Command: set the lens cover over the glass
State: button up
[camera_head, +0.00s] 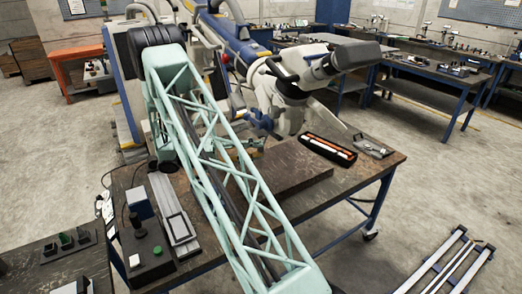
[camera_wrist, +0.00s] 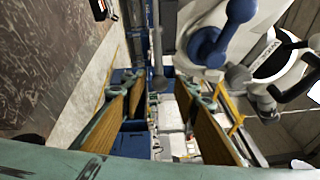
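A large white microscope (camera_head: 290,100) with a black head stands over the worktable, behind my arm. Its white body and blue knob (camera_wrist: 208,45) fill the upper right of the wrist view. A round dark face with a pale rim (camera_wrist: 274,62) shows there on the microscope; I cannot tell whether it is the glass. My gripper (camera_wrist: 160,85) is open, its two brown-padded fingers wide apart, with nothing held between them. It is beside the microscope; in the head view my teal lattice arm mostly hides it. I cannot pick out the lens cover in either view.
The worktable (camera_head: 345,170) holds a dark slab (camera_head: 290,168), a black case with orange and white contents (camera_head: 328,149) and a small metal tray (camera_head: 372,147). A black box with a knob (camera_head: 146,243) stands at the front left.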

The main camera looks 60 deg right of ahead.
jog(key=shift+x, duration=1.15)
grip_shut()
